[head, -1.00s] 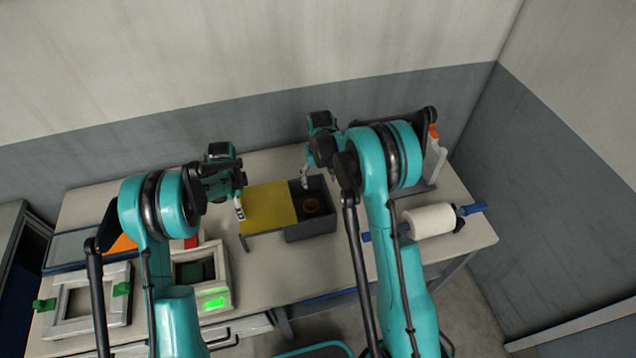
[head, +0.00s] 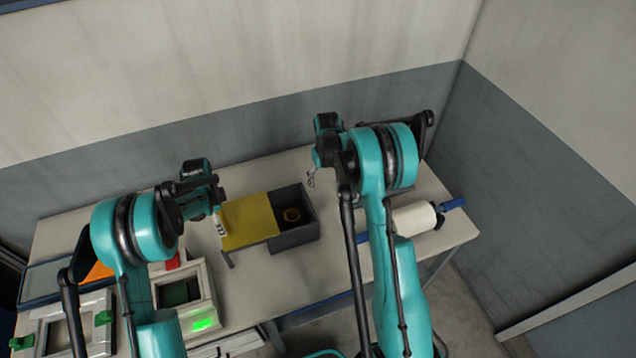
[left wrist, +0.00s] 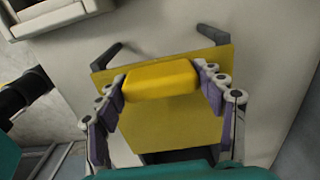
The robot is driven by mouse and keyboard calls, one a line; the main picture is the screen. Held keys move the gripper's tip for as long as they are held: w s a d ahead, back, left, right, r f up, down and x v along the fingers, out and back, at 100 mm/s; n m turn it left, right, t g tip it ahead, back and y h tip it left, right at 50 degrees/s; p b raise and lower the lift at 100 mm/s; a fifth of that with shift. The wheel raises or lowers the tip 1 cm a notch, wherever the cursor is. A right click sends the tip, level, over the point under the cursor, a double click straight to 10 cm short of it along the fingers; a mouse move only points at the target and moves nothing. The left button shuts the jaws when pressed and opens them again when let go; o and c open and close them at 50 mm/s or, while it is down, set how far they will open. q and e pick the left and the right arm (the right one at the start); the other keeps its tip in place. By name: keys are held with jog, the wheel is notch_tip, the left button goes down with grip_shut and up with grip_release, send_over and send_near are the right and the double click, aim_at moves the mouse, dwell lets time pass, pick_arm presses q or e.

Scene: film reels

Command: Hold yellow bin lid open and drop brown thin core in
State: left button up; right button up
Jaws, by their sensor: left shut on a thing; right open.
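A dark grey bin (head: 298,237) stands on the table, with its yellow lid (head: 248,222) slid to the left so the right part is open. A brown ring-shaped core (head: 292,214) lies inside the open part. My left gripper (head: 219,222) is at the lid's left side. In the left wrist view its fingers are shut on the yellow block-like handle (left wrist: 161,80) on top of the lid (left wrist: 168,120). My right gripper (head: 311,178) is open and empty, beyond the bin's back right corner; its arm partly hides it.
A white roll on a blue rod (head: 414,219) lies at the right of the table. A device with a green light (head: 204,324) and a frame with green clips (head: 103,318) stand at the front left. The table (head: 270,172) behind the bin looks clear.

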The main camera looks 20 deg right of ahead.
aim_at(260, 214)
dwell(0.4)
pick_arm(q)
jog(key=shift+d+b, duration=1.65)
jog(key=shift+d, duration=4.75)
jog(key=o, duration=1.4)
jog(key=shift+r, duration=0.1)
notch_tip(260, 214, up, 12)
jog(key=shift+f, duration=0.1)
jog(key=shift+a, duration=0.1)
